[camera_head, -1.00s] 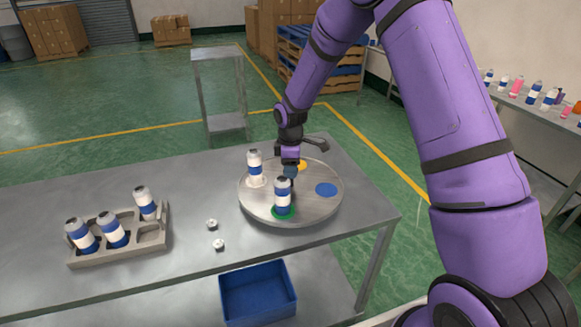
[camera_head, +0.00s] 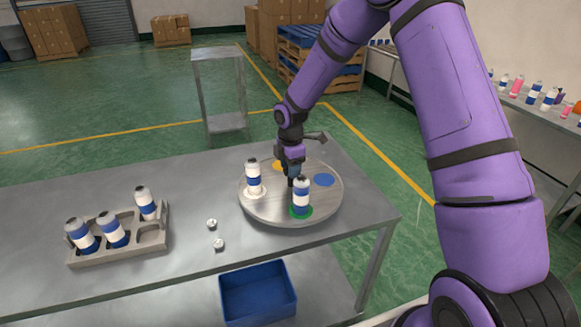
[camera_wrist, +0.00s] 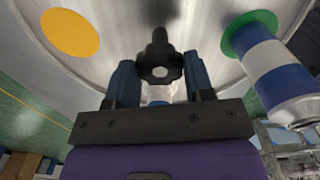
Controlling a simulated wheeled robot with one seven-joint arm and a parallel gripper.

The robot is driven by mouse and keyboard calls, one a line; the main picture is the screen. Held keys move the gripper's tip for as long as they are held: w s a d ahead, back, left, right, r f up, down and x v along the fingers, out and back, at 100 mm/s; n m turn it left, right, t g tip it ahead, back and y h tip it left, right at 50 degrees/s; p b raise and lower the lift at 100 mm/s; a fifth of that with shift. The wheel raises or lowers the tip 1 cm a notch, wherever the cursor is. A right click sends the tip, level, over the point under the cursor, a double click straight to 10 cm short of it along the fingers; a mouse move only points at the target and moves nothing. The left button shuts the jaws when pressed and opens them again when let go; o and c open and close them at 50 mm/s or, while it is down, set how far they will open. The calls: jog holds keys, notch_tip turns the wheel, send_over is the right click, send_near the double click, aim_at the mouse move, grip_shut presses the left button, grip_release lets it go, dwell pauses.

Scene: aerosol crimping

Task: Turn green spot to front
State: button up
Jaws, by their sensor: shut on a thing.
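A round grey turntable (camera_head: 268,213) lies on the table's right part. Its green spot (camera_head: 307,215) is at the near side, a little right of centre, with a white-and-blue can (camera_head: 301,196) standing on it. The green spot (camera_wrist: 232,38) and can (camera_wrist: 280,75) also show at right in the wrist view. The blue spot (camera_head: 323,180) is at the right, bare. The yellow spot (camera_head: 278,165) is at the back, bare. Another can (camera_head: 253,176) stands on a white spot at the left. My gripper (camera_wrist: 158,80) is shut on the black central knob (camera_wrist: 158,60).
A grey rack (camera_head: 150,241) with several cans stands on the table's left part. Two small white pieces (camera_head: 212,223) lie between rack and turntable. A blue bin (camera_head: 258,292) is below. A side table (camera_head: 540,112) at right holds several bottles.

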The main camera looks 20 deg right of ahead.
jog(key=shift+n, duration=0.3)
dwell(0.5)
jog(key=o, duration=1.3)
jog(key=shift+r, duration=0.1)
notch_tip(320, 180, up, 11)
jog(key=shift+f, duration=0.2)
